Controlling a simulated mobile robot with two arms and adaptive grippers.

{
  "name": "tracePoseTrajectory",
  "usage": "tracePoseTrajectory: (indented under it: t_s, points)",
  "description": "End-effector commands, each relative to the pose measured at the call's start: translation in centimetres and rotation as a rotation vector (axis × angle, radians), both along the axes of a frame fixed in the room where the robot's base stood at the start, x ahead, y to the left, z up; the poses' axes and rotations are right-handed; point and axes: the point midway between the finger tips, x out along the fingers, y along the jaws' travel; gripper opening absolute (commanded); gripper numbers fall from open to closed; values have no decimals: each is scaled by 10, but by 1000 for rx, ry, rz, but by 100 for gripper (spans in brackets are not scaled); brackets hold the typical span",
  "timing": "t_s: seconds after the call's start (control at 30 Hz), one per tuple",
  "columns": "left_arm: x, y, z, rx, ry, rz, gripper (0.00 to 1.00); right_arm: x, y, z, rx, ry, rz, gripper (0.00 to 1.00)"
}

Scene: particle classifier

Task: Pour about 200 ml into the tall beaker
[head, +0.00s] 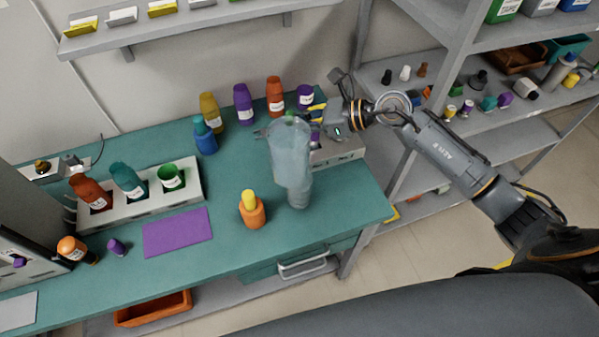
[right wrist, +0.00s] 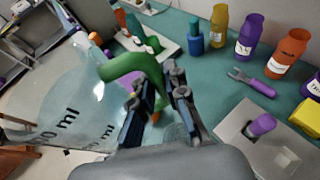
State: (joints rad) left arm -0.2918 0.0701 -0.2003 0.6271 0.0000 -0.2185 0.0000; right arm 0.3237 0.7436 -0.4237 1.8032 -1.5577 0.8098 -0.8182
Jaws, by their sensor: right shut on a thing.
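A large clear pitcher (head: 291,150) with ml markings hangs above the bench in the head view. My right gripper (head: 312,118) is at its right side. In the right wrist view, my right gripper (right wrist: 160,103) is shut on the green handle (right wrist: 140,67) of the pitcher, whose marked wall (right wrist: 70,115) fills the left. A clear tall beaker (head: 299,197) stands on the bench below the pitcher, which overlaps its upper part in the head view. I cannot tell whether they touch, or how much liquid either holds. My left gripper is not in view.
An orange bottle with a yellow top (head: 252,209) stands left of the beaker. Several coloured bottles (head: 243,103) line the back of the teal bench (head: 335,205). A rack (head: 150,207) and a purple mat (head: 177,232) are further left. Metal shelves (head: 405,150) stand right.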

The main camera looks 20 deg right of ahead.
Motion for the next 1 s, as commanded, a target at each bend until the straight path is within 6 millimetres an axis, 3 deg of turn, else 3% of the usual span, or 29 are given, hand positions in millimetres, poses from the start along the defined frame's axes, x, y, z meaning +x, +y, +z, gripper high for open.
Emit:
tracePoseTrajectory:
  t_s: [0.27,0.5,0.8,1.0]
  points:
    - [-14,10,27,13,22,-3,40,51,-26,-13,0,1,-113,0]
    - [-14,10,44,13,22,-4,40,91,-72,-33,2,0,-247,0]
    - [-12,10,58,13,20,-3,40,120,-132,-48,6,0,-385,0]
    - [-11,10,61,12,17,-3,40,126,-150,-52,6,0,-421,0]
